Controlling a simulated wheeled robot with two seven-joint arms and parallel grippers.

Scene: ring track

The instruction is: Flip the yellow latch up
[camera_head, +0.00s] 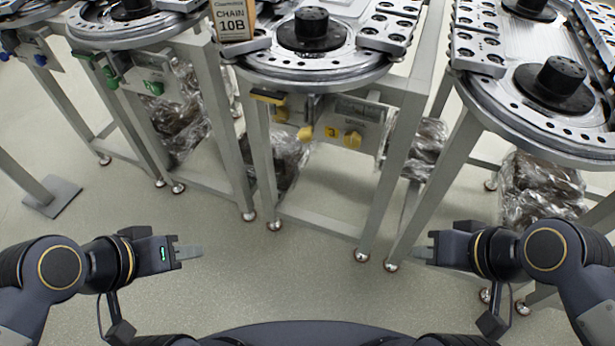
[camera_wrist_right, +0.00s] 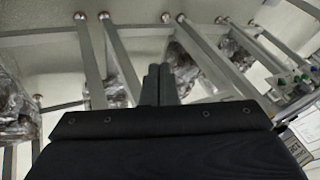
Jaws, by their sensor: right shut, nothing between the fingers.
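Several yellow parts sit under the round front of the middle table. A dark flat piece with a yellow edge (camera_head: 268,97) is at the left, and a yellow knob-like part (camera_head: 305,133) sticks out lower down. Another yellow knob (camera_head: 352,139) is on the grey panel to the right. I cannot tell for sure which of these is the latch. My left gripper (camera_head: 190,252) is shut and empty, low at the left, well apart from the table. My right gripper (camera_head: 422,254) is shut and empty, low at the right; its fingers show together in the right wrist view (camera_wrist_right: 160,82).
A box marked CHAIN 10B (camera_head: 233,18) stands on the middle table's left edge. A similar table with green parts (camera_head: 153,88) is at the left, another table (camera_head: 530,120) at the right. Metal legs and wrapped bundles (camera_head: 280,158) fill the space below. The floor before me is clear.

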